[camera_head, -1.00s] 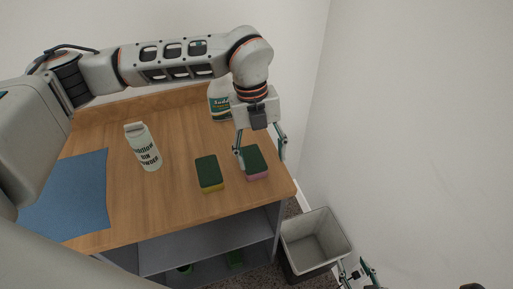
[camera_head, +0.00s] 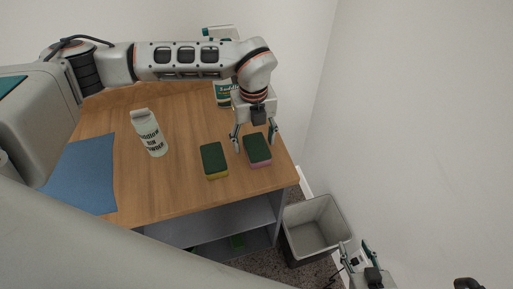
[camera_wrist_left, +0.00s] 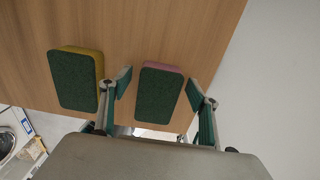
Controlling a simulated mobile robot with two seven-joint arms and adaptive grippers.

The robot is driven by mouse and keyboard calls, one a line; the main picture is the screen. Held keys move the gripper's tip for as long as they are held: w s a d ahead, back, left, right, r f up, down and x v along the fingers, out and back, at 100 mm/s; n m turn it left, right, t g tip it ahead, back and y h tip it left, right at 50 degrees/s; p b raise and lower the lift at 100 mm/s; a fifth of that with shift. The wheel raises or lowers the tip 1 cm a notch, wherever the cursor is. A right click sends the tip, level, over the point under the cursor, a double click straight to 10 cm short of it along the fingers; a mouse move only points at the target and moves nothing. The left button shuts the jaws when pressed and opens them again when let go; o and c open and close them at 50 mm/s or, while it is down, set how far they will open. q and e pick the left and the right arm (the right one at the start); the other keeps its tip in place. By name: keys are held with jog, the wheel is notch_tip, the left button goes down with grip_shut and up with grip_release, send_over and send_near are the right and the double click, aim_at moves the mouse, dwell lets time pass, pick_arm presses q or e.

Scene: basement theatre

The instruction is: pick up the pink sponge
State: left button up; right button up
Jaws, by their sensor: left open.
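The pink sponge (camera_head: 257,150) lies flat on the wooden tabletop near its right edge, dark green scouring side up and pink side below. It also shows in the left wrist view (camera_wrist_left: 159,94). My left gripper (camera_head: 255,143) is open, pointing down at the pink sponge, with one finger to each side of it in both views. I cannot tell how far down the fingertips reach, and no grip shows. In the left wrist view, the fingers (camera_wrist_left: 159,88) are apart with the sponge between them. My right gripper (camera_head: 357,251) looks open and empty, low at the right.
A yellow sponge (camera_head: 214,161) lies close to the left of the left finger. A bin powder bottle (camera_head: 150,133), blue cloth (camera_head: 82,178) and labelled jug (camera_head: 223,95) are on the table (camera_head: 180,185). A grey bin (camera_head: 315,226) stands at the right.

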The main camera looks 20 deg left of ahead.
pick_arm(q)
jog(key=c, duration=0.8)
jog(key=shift+r, duration=0.15)
